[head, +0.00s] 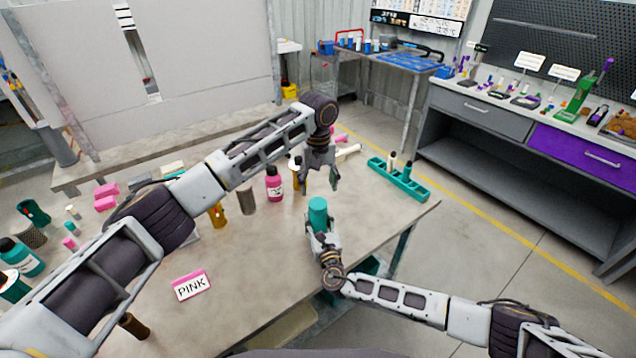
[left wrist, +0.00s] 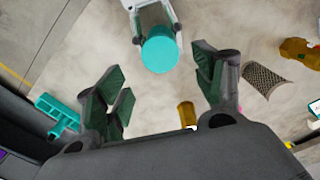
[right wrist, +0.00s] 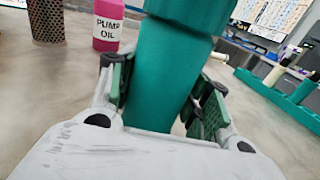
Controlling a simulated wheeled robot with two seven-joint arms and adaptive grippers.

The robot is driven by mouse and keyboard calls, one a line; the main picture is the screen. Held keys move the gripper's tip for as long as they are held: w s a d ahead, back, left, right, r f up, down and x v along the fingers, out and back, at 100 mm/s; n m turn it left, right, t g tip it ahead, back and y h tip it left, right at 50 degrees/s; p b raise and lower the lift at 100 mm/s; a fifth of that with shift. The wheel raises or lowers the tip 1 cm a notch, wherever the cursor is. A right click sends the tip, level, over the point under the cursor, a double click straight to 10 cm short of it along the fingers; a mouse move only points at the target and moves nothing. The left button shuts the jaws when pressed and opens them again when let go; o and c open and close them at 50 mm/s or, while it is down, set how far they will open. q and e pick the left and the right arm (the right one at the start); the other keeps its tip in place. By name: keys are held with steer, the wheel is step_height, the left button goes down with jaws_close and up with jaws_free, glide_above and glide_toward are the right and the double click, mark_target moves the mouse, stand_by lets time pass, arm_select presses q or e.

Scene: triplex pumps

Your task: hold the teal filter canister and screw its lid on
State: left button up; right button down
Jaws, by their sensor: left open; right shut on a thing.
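The teal filter canister (head: 318,210) stands upright near the table's front right part, in my right gripper (head: 321,236). In the right wrist view, the fingers are shut on both sides of the canister's body (right wrist: 158,75). A wider teal section (right wrist: 190,10) tops the body; it looks like the lid sitting on it, but I cannot tell how tightly. The left wrist view shows the round teal top (left wrist: 160,54) from above. My left gripper (head: 320,182) is open and empty, pointing down above the canister and a little behind it. Its fingers (left wrist: 160,88) are apart from the top.
A pink pump oil bottle (head: 274,184) and a dark mesh cylinder (head: 247,201) stand left of the canister. A teal rack (head: 398,180) lies at the right edge of the table. A PINK sign (head: 192,285) stands front left. Bare table (head: 255,265) lies left of my right gripper.

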mark_target(318, 203)
arm_select(q)
steer(key=shift+f, duration=0.1)
stand_by(0.4)
steer(key=shift+f, duration=3.95)
steer(key=c, duration=1)
steer(key=shift+c, duration=0.2)
